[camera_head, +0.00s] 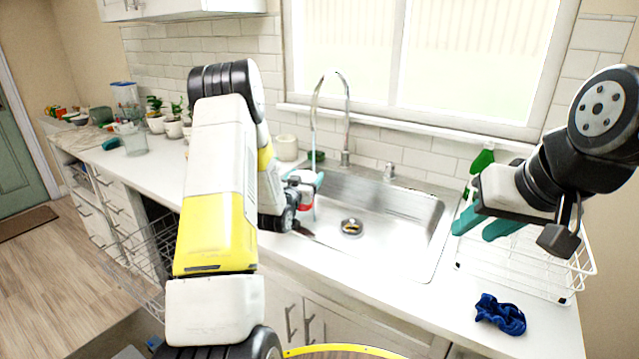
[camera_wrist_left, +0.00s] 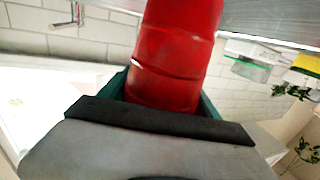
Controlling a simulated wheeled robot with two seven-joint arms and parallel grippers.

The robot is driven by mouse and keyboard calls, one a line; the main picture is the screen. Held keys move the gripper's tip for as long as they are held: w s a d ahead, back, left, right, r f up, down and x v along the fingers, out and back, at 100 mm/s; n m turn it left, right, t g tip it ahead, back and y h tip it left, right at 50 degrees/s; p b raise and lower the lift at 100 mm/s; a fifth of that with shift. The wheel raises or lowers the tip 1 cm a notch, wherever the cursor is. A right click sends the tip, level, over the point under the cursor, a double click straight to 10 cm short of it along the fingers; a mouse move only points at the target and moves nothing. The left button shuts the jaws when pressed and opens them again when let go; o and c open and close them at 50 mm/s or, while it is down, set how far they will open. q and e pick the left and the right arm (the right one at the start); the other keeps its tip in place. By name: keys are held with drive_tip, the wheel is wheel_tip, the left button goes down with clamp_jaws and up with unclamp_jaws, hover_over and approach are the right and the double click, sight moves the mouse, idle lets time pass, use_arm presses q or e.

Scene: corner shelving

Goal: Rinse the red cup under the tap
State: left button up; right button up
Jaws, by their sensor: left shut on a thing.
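The red cup (camera_wrist_left: 175,60) fills the upper middle of the left wrist view, between the teal fingers of my left gripper (camera_wrist_left: 160,100). In the head view my left gripper (camera_head: 304,188) is at the left side of the sink, and only small bits of red show there. The chrome tap (camera_head: 347,105) arches over the sink (camera_head: 375,225), and its spout comes down by my left gripper. I cannot tell whether water runs or whether the cup is directly under the spout. My right gripper (camera_head: 484,226) is open and empty, over the dish rack at the right.
A white wire dish rack (camera_head: 545,265) and a green bottle (camera_head: 482,160) stand right of the sink. A crumpled blue cloth (camera_head: 500,314) lies on the front counter. Potted plants (camera_head: 172,125) and a clear container (camera_head: 134,141) stand at left. The sink's right half is clear.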

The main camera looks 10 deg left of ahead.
use_arm(q)
drive_tip(key=shift+s+a+f+g, duration=0.1)
drive_tip(key=shift+s+f+g, duration=0.1)
drive_tip(key=shift+f, duration=0.3)
drive_tip(key=shift+s+a+f+g, duration=0.1)
drive_tip(key=shift+s+f, duration=0.1)
drive_tip(key=shift+f, duration=0.3)
drive_tip(key=s+r, duration=0.4)
drive_tip(key=shift+s+r, duration=0.3)
drive_tip(key=shift+r, duration=0.05)
drive_tip(key=shift+d, duration=0.1)
